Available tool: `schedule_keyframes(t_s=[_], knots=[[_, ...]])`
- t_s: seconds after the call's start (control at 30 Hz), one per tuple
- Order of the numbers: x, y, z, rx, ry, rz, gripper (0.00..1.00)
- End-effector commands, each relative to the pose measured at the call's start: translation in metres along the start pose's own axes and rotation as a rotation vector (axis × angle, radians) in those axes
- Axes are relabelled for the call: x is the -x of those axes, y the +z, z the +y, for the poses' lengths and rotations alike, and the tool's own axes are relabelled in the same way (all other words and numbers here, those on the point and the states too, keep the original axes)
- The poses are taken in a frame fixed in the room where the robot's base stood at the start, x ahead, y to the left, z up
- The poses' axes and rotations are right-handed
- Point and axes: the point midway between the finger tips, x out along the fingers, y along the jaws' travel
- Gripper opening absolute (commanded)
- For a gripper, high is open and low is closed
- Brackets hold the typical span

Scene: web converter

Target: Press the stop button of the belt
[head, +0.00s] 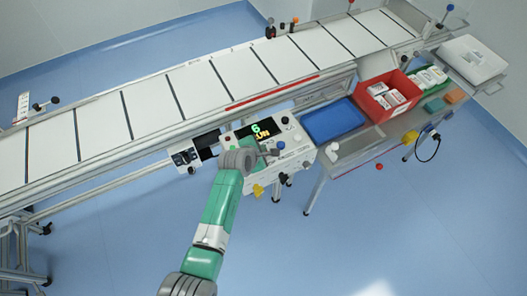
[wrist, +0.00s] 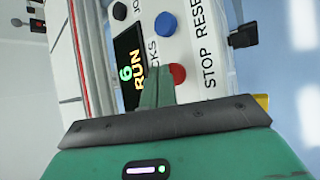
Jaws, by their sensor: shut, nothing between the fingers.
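The control panel (head: 297,152) stands at the front edge of the belt; its display (head: 262,130) reads 6 RUN. In the wrist view the red button (wrist: 178,74) sits beside the word STOP, and the blue button (wrist: 166,23) sits beside RESET. The blue button also shows in the head view (head: 281,145). My gripper (wrist: 163,76) is shut and empty, its green fingertips close beside the red button and overlapping its edge in the picture. I cannot tell whether they touch it. In the head view my gripper (head: 268,153) is over the panel and the red button cannot be made out.
The conveyor belt (head: 240,73) runs behind the panel. A side table to the right holds a blue tray (head: 333,120), a red bin (head: 371,92) with white packs and a green bin (head: 416,82). A yellow part (head: 258,191) hangs below the panel. The floor in front is clear.

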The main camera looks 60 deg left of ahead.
Motion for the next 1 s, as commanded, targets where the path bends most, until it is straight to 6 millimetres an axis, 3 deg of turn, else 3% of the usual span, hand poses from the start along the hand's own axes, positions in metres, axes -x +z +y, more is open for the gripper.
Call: schedule_keyframes(t_s=[1.0], knots=[[-0.0069, -0.0051, -0.0052, -0.001, -0.001, 0.0, 0.0]])
